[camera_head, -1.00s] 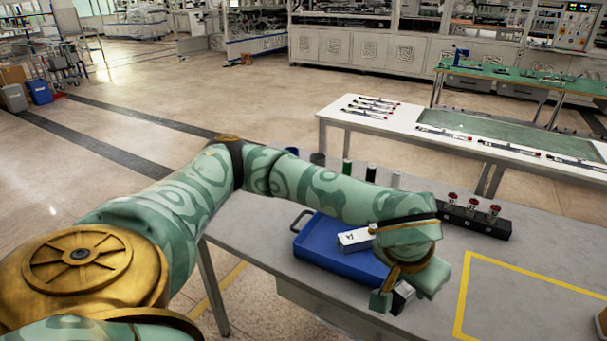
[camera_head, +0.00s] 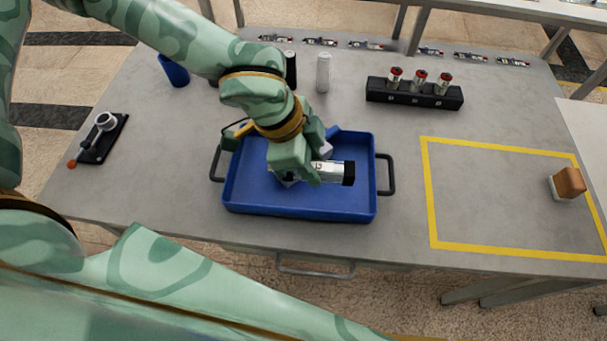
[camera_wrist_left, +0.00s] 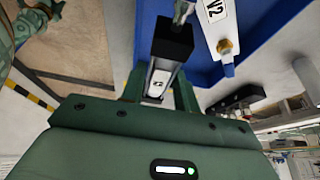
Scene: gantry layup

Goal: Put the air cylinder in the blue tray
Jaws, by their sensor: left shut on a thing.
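The air cylinder (camera_head: 334,172), a silver body with a pale label and a black end cap, is held level over the blue tray (camera_head: 300,213). My left gripper (camera_head: 305,172) is shut on it. I cannot tell whether the cylinder touches the tray floor. My right gripper is not in view.
A white block marked V2 (camera_wrist_left: 216,22), with a brass fitting, lies in the tray, partly hidden by my gripper in the head view. A black rack (camera_head: 414,94) stands behind right. A blue cup (camera_head: 174,71) stands back left. The yellow-outlined area (camera_head: 490,200) is mostly clear.

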